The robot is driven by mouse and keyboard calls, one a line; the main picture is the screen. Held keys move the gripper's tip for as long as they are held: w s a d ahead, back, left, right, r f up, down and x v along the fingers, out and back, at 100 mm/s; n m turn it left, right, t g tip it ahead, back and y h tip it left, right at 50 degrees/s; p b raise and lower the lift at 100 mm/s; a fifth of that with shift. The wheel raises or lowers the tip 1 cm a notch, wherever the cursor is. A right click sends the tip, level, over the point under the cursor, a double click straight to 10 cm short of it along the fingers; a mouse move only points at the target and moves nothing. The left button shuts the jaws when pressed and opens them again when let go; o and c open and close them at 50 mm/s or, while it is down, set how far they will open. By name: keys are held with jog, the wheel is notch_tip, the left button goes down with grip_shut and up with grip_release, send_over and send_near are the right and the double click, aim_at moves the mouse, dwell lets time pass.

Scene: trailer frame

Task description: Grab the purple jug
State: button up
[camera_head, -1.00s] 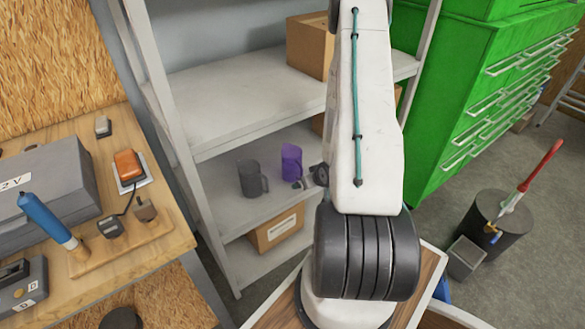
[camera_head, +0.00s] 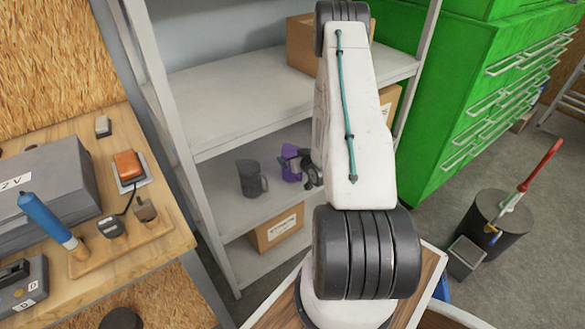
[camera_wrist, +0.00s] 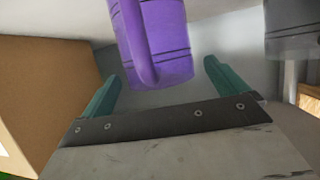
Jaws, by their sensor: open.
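The purple jug (camera_head: 289,164) stands on the middle shelf of the grey rack, partly hidden behind my gripper in the head view. In the wrist view the jug (camera_wrist: 155,40) appears between and beyond the two teal fingers, its handle towards me. My gripper (camera_wrist: 161,84) is open, one finger to each side of the jug's line, with clear gaps at both sides. In the head view the gripper (camera_head: 296,165) is at the jug's right and front. I cannot tell whether the jug is between the fingertips or just beyond them.
A dark grey jug (camera_head: 248,178) stands left of the purple one, and shows at upper right in the wrist view (camera_wrist: 292,28). A cardboard box (camera_wrist: 50,95) is close on the left in the wrist view. The rack's upper shelf (camera_head: 240,103) lies above.

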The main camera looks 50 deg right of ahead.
jog(key=shift+w, duration=0.1)
jog(key=shift+c, duration=0.4)
jog(key=c, duration=1.3)
jog(key=shift+o, duration=0.2)
